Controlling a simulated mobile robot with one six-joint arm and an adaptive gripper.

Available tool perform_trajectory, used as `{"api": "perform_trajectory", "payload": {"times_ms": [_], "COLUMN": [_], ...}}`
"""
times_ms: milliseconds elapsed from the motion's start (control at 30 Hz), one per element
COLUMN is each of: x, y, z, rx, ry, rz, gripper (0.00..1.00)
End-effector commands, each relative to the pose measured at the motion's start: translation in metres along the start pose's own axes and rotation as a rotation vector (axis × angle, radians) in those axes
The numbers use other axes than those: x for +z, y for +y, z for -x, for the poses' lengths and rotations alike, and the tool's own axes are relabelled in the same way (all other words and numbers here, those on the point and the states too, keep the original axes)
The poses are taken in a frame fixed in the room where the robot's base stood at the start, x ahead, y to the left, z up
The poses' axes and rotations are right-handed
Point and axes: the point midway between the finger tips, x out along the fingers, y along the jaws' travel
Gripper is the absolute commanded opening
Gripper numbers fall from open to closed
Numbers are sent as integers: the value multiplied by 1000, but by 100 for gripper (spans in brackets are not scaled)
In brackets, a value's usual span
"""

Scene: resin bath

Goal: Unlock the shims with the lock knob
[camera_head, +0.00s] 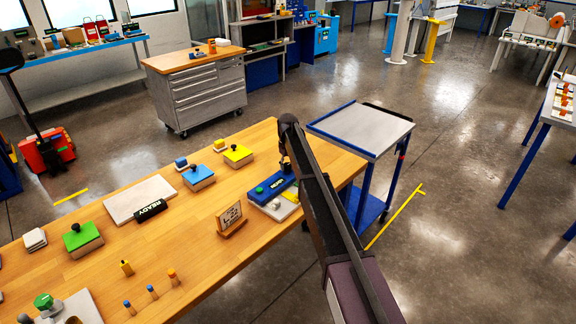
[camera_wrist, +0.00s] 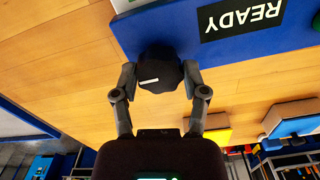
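The lock knob (camera_wrist: 161,72), black with a white mark on top, stands at the edge of a blue block (camera_wrist: 255,42) in the wrist view. My gripper (camera_wrist: 160,76) has one finger against each side of the knob. The block bears a black label reading READY, upside down in this view. In the head view the blue block (camera_head: 268,192) lies near the table's right end, with a green button on it. My gripper (camera_head: 287,163) is at its far right end, where my arm partly hides it. I cannot make out the shims.
Blue (camera_head: 198,177), yellow (camera_head: 238,155) and green (camera_head: 82,238) blocks with dark knobs stand on the wooden table (camera_head: 185,245). A tilted wooden sign (camera_head: 231,219) stands near the blue block. A grey-topped blue cart (camera_head: 360,128) is just beyond the table's right end.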

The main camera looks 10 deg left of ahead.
Motion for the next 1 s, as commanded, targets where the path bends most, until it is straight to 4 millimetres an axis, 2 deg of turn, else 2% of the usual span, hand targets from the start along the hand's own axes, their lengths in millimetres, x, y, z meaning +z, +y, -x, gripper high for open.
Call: {"api": "perform_trajectory", "payload": {"times_ms": [33, 67, 100, 667, 1000], "x": [1, 1, 0, -1, -1], "y": [-1, -1, -1, 0, 0], "z": [0, 0, 0, 0, 0], "rx": [-1, -1, -1, 1, 1], "ry": [-1, 0, 0, 3, 3], "rz": [1, 0, 0, -19, -158], "gripper": [76, 85, 89, 89, 89]}}
